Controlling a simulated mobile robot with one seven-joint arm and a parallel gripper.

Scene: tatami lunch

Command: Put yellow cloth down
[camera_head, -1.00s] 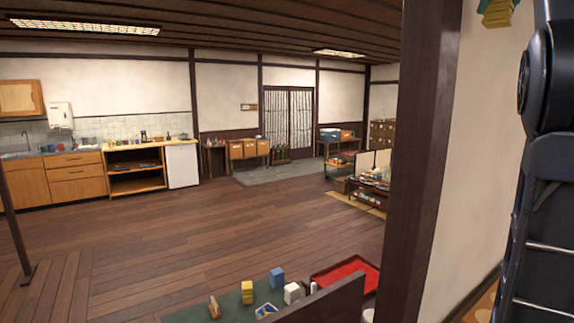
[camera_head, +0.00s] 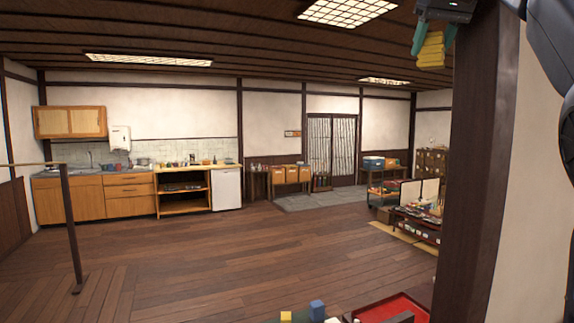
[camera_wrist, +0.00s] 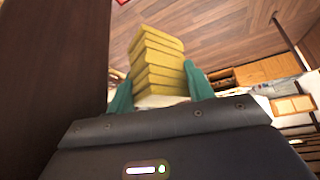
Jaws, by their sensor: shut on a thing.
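The yellow cloth (camera_wrist: 158,65) is a folded stack with several layers. It sits between the two green fingertips of my gripper (camera_wrist: 158,92) in the wrist view, and the gripper is shut on it. In the head view the yellow cloth (camera_head: 431,48) hangs below my gripper (camera_head: 433,36) at the top right, raised high in front of the wall and ceiling. The far side of the cloth is hidden.
A dark wooden post (camera_head: 477,170) stands close on the right, near my arm. A red tray (camera_head: 392,308), a blue block (camera_head: 317,310) and a yellow block (camera_head: 286,316) show at the bottom edge. A kitchen counter (camera_head: 130,195) lies far left. The wooden floor (camera_head: 230,265) between is open.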

